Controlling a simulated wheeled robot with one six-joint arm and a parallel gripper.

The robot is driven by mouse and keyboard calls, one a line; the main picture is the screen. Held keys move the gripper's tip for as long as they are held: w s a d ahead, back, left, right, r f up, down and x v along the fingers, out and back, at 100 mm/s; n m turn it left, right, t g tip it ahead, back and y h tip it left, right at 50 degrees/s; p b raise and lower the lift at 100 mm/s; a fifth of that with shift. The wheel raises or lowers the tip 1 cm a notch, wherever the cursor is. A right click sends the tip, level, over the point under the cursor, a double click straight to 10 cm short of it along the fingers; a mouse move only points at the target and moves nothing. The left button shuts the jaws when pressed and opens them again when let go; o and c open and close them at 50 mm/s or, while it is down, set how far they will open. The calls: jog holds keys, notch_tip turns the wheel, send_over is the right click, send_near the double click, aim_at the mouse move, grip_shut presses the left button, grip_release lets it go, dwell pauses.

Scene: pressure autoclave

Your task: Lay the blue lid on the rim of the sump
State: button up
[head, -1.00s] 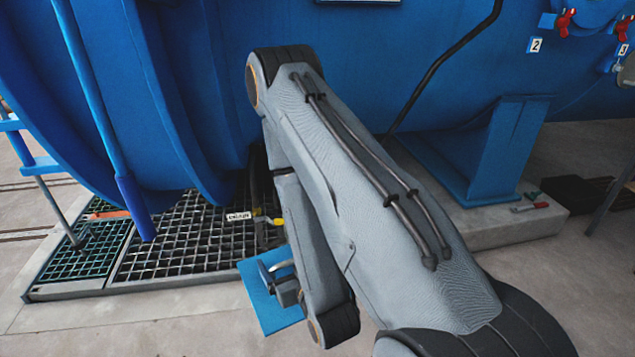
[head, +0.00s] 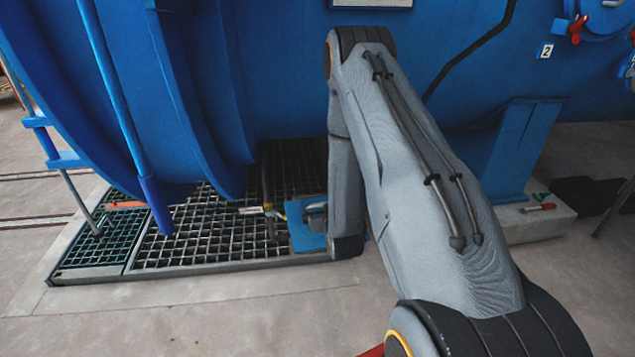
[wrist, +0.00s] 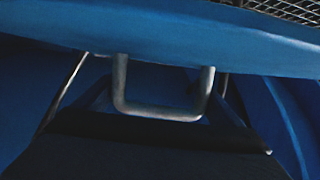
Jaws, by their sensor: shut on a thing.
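The blue lid (head: 303,240) is a flat plate, partly hidden behind my arm in the head view. It appears over the right front corner of the sump's grated area, near its rim (head: 200,268); its height above the rim cannot be told. In the wrist view the blue lid (wrist: 200,45) spans the top, with its grey U-shaped handle (wrist: 160,113) in front of the camera. My gripper (head: 316,209) is shut on the lid by this handle; its fingertips are mostly hidden.
Dark grating (head: 205,235) and a green grating (head: 95,245) lie under the big blue vessel (head: 280,80). A yellow-handled valve (head: 270,211) and pipe rise from the grating. A blue support (head: 505,150) stands on a concrete plinth at right. The floor in front is clear.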

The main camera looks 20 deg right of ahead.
jog(key=shift+m+h, duration=0.5)
jog(key=shift+h, duration=0.1)
jog(key=w+d, duration=0.2)
jog(key=d, duration=0.1)
jog(key=w+d+r, duration=0.1)
jog(key=w+d, duration=0.1)
jog(key=d, duration=0.1)
jog(key=w+d, duration=0.2)
jog(key=d, duration=0.1)
jog(key=shift+w+d+r, duration=0.1)
jog(key=shift+d+r, duration=0.15)
jog(key=shift+d, duration=0.15)
jog(key=shift+w+d, duration=0.1)
